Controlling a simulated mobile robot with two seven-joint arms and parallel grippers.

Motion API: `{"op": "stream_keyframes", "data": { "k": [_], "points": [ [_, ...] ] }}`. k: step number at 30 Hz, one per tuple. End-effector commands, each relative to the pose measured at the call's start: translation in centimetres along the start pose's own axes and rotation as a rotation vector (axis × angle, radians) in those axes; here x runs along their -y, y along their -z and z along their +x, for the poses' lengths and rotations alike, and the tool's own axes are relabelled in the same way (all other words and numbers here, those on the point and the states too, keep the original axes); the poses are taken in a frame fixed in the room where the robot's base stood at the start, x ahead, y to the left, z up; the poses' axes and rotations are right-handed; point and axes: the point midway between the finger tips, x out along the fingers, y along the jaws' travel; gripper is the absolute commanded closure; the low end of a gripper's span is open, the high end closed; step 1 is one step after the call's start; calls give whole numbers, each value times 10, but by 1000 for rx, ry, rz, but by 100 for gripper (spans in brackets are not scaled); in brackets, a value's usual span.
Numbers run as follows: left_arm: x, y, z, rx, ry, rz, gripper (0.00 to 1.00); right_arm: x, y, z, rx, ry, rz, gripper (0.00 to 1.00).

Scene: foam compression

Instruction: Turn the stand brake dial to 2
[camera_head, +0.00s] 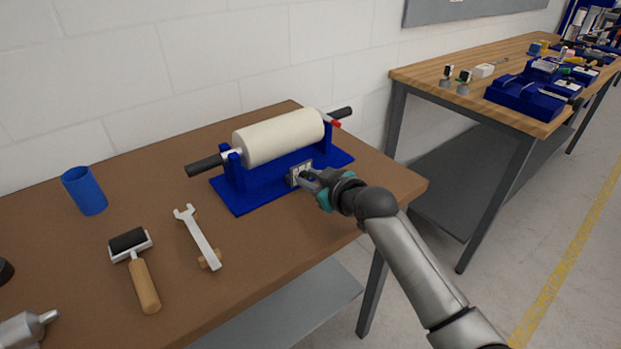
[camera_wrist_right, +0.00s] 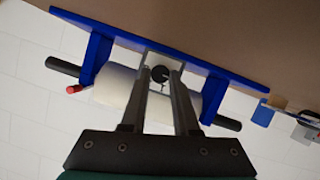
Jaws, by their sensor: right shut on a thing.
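The blue stand (camera_head: 237,200) sits on the brown table and holds a cream roll (camera_head: 278,138) on a bar with black handles. A grey dial plate (camera_head: 292,179) is on the stand's front side. My right gripper (camera_head: 306,175) reaches it from the front right. In the right wrist view, the black brake dial (camera_wrist_right: 160,74) sits between the fingertips of my right gripper (camera_wrist_right: 162,80), which is shut on it. The dial's numbers are too small to read. A red part (camera_head: 335,124) shows at the bar's right end.
A grey metal part (camera_head: 26,328) shows at the bottom left. A second wooden bench (camera_head: 420,76) with blue fixtures stands at the right.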

Motion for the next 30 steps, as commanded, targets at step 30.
{"op": "stream_keyframes", "data": {
  "k": [30],
  "points": [
    [-1, -2, 11, 1, -1, 1, 100, -6, -3, 2, 1, 212, 512, 100]
  ]
}}
